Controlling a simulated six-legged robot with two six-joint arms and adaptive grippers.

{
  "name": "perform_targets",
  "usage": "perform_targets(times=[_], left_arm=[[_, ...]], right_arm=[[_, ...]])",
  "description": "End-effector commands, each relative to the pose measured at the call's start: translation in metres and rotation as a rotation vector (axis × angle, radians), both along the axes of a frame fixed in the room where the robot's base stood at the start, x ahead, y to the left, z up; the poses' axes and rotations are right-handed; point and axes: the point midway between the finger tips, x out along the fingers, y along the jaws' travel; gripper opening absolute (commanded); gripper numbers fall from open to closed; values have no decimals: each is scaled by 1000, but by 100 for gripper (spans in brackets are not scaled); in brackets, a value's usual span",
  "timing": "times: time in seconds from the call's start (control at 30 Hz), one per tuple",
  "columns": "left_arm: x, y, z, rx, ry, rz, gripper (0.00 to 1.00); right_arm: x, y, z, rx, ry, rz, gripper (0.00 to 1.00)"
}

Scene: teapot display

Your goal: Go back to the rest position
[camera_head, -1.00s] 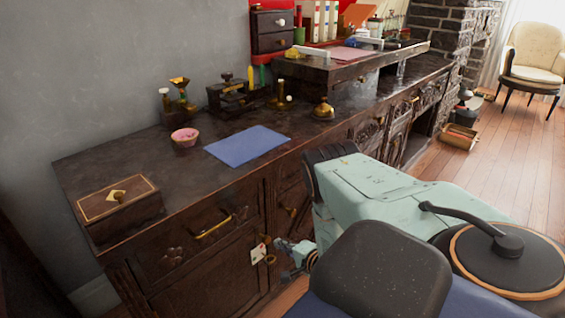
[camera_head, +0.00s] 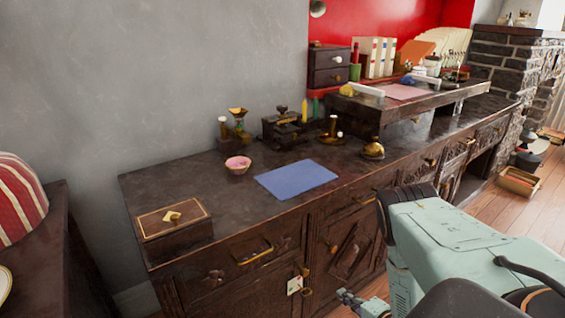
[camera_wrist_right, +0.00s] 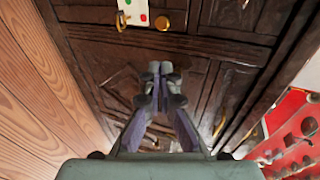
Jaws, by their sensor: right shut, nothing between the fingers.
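My right gripper (camera_head: 350,298) shows small at the bottom of the head view, low in front of the dark sideboard's doors (camera_head: 352,245). In the right wrist view its two fingers meet at the tips (camera_wrist_right: 159,70), shut and empty. Behind the tips are the carved door fronts and a round knob. A key with a white tag (camera_head: 294,285) hangs from the sideboard, just left of and above the gripper in the head view; the tag also shows in the wrist view (camera_wrist_right: 132,12). I cannot tell the exact gap to the doors. My left gripper is not in view.
On the sideboard top (camera_head: 215,180) are a wooden box (camera_head: 173,230), a pink bowl (camera_head: 238,165), a blue mat (camera_head: 297,179) and brass items. A red-striped object (camera_head: 18,200) stands on another dark surface at left. Bare wooden floor (camera_head: 500,208) lies to the right.

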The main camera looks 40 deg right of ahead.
Motion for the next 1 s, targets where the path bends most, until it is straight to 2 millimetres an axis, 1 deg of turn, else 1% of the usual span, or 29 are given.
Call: perform_targets(times=[0.23, 0.37, 0.47, 0.53, 0.63, 0.7, 0.77, 0.8, 0.87, 0.9, 0.97, 1.0], left_arm=[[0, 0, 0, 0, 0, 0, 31], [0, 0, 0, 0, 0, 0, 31], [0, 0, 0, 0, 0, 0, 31], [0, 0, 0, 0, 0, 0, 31], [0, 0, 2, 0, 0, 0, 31], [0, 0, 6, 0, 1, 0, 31], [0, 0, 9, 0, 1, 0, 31], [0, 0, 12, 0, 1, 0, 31], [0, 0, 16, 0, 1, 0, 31], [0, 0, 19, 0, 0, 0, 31], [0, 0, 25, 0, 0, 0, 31], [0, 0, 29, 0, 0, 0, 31]], right_arm=[[-2, 0, -1, -14, 3, 5, 0], [-5, -2, -9, -134, 60, 45, 0], [-27, -1, -30, -279, 209, 82, 0], [-50, 8, -48, -368, 344, 132, 0], [-78, 39, -66, -466, 531, 251, 0], [-95, 68, -71, -519, 648, 366, 0], [-111, 96, -71, -559, 743, 484, 0], [-123, 116, -68, -582, 802, 572, 0], [-141, 146, -59, -613, 881, 721, 0], [-154, 167, -49, -635, 929, 830, 0], [-174, 195, -29, -663, 988, 997, 0], [-187, 211, -13, -679, 1021, 1105, 0]])
